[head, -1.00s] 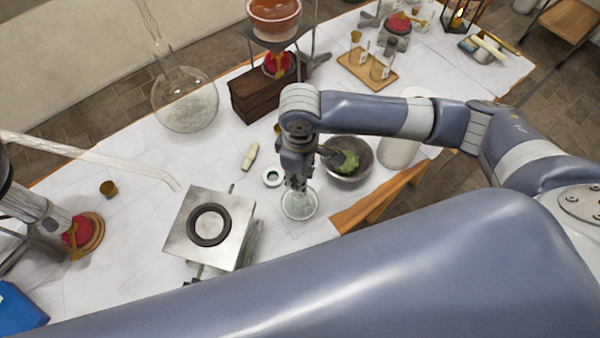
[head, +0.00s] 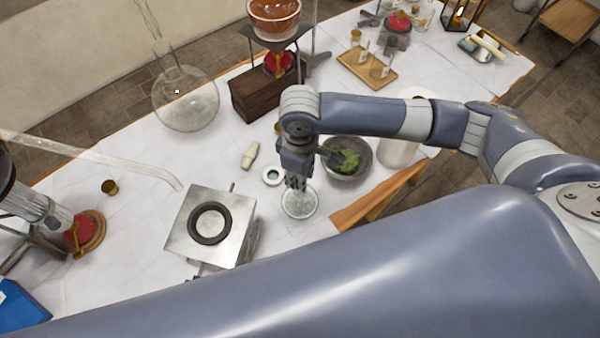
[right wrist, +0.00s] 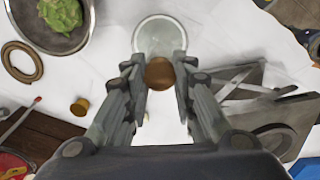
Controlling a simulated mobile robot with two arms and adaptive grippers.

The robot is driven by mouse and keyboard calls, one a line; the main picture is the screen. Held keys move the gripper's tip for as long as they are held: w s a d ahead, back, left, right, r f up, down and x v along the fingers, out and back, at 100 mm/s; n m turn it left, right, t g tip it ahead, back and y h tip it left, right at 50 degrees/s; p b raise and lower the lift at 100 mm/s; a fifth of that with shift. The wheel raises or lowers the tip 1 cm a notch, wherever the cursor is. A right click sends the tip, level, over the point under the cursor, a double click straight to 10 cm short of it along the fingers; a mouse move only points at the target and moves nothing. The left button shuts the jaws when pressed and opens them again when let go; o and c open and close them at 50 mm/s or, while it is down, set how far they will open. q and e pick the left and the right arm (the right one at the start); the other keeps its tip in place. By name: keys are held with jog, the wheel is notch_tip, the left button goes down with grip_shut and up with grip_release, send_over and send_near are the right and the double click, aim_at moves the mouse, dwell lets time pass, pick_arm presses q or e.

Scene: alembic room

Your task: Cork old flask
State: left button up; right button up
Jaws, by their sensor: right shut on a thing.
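My right gripper (head: 297,187) points down over a small clear glass flask (head: 300,204) that stands on the white-covered table. In the right wrist view the gripper (right wrist: 159,82) is shut on a brown cork (right wrist: 159,73). The flask (right wrist: 159,36) shows there as a pale round shape just beyond the cork. I cannot tell whether the cork touches the flask's neck; the fingers hide the neck in the head view. A larger round-bottomed flask (head: 187,104) stands at the back left. My left gripper is not in view.
A bowl with green matter (head: 347,158) stands close right of the gripper. A metal jack stand (head: 182,235) with a dark ring is at the left. A small white jar (head: 272,176), a pale stopper (head: 250,156) and a loose cork (head: 109,187) lie nearby. A wooden board (head: 375,199) lies to the right.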

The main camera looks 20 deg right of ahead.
jog(key=shift+f+p, duration=0.1)
jog(key=shift+p, duration=0.2)
jog(key=shift+f, duration=0.25)
dwell(1.1)
jog(key=o, duration=1.4)
jog(key=shift+r, duration=0.1)
notch_tip(320, 180, up, 5)
jog(key=p, duration=0.6)
jog(key=shift+r, duration=0.95)
